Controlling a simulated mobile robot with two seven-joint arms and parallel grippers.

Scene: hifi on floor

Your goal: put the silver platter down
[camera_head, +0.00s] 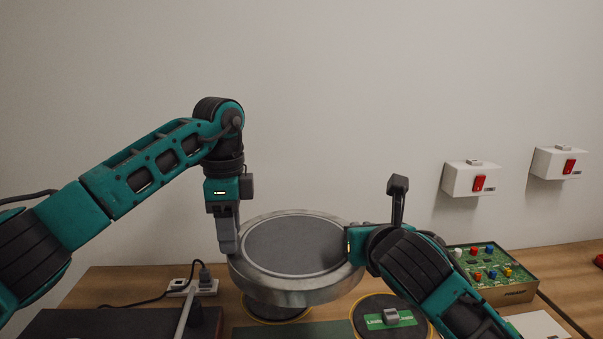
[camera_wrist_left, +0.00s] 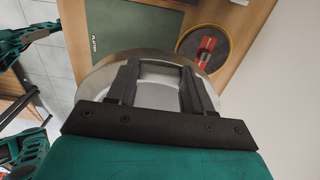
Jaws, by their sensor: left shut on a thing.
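The silver platter (camera_head: 296,245) is a wide round disc with a bright metal rim and a grey top, in the middle of the head view. It is raised above the table, roughly level. My left gripper (camera_head: 227,240) is shut on its left rim, pointing down; the left wrist view shows the fingers (camera_wrist_left: 157,85) at the platter's metal edge (camera_wrist_left: 98,78). My right gripper (camera_head: 352,245) is at the platter's right rim; its wrist hides the fingers, so I cannot tell its grip.
A dark round mat with a yellow edge (camera_head: 362,318) lies front right, and a dark green mat (camera_head: 300,331) lies in front. A green button board (camera_head: 490,272) stands at right. A power strip with a cable (camera_head: 192,288) is at left. Two white switch boxes (camera_head: 463,179) are on the wall.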

